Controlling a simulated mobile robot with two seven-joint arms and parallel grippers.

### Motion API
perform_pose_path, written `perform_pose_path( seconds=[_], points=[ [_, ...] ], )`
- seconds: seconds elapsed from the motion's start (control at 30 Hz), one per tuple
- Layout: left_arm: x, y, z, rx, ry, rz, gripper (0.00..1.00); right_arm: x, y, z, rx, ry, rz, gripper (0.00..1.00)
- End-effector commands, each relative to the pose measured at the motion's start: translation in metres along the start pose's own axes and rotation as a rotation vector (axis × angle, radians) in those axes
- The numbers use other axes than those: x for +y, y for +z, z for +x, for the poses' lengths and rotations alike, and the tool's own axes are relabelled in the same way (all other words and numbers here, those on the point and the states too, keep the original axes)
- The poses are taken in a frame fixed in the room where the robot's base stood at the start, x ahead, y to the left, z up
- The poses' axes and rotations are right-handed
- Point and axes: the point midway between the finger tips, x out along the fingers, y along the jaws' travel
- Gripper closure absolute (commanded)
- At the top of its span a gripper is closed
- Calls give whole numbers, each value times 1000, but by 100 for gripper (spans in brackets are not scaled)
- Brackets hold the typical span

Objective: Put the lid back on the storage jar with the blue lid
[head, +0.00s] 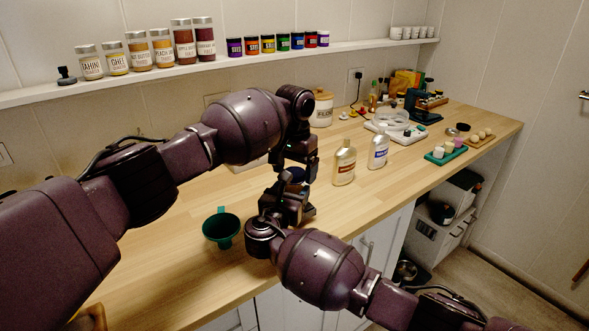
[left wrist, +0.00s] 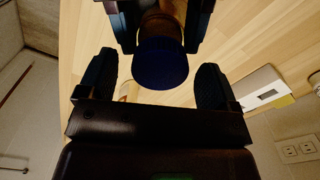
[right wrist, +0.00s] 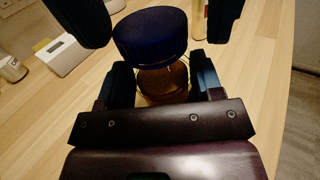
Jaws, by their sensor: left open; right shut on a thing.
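The storage jar, amber glass (right wrist: 165,82), is between the fingers of my right gripper (right wrist: 163,78), which is shut on it. The dark blue lid (right wrist: 150,37) is at the jar's mouth. Whether it is fully seated cannot be told. My left gripper (left wrist: 155,62) is open, with a finger on either side of the lid (left wrist: 162,66) and visible gaps beside it. In the head view, both grippers meet over the counter, and my arms mostly hide the jar; a bit of the blue lid (head: 295,174) shows.
A green funnel (head: 222,228) stands on the wooden counter left of the grippers. Two bottles, one amber (head: 344,166) and one pale (head: 378,151), stand to the right. A shelf with several jars runs along the wall. The counter's front edge is close to my right arm.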

Motion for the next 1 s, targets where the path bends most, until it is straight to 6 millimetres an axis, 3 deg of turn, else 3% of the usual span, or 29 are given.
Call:
perform_pose_path(
  seconds=[0.33, 0.8, 1.0],
  points=[
    [0, 0, -12, 1, 0, 0, 15, 0, 0, 0, 0, 0, 0, 100],
    [0, 0, -96, 2, 0, 1, 15, 0, 0, 0, 0, 0, 0, 100],
    [0, 0, -116, 1, -1, 0, 15, 0, 0, 0, 0, 0, 0, 100]
  ],
)
